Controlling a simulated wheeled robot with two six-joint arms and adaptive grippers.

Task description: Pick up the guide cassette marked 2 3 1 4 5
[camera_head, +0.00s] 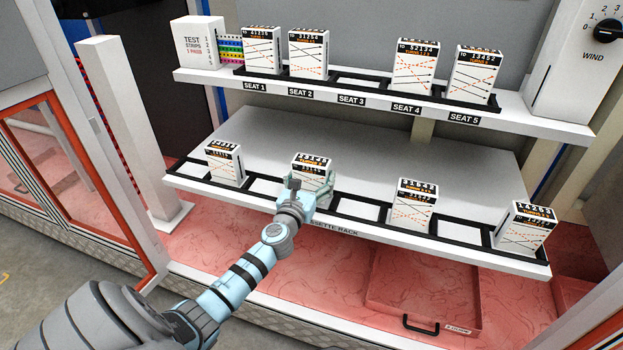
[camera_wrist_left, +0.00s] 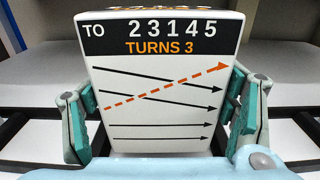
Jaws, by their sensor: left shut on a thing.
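The guide cassette marked 2 3 1 4 5 (camera_wrist_left: 155,90) fills the middle of the left wrist view. It is a white box with a black label reading "TO 23145, TURNS 3" and black and orange arrows. In the head view this cassette (camera_head: 313,165) stands in the lower cassette rack. My left gripper (camera_head: 308,190) is at its front, with one finger on each side. The fingers of my left gripper (camera_wrist_left: 160,115) are shut on the cassette's sides. The cassette's lower front is hidden by the gripper in the head view. My right gripper is not in view.
Other cassettes stand in the lower rack, one to the left (camera_head: 225,163) and two to the right (camera_head: 412,203), (camera_head: 527,228). The upper shelf (camera_head: 390,106) holds several more cassettes above seat labels; seat 3 is empty. A WIND dial box (camera_head: 578,65) stands at right.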

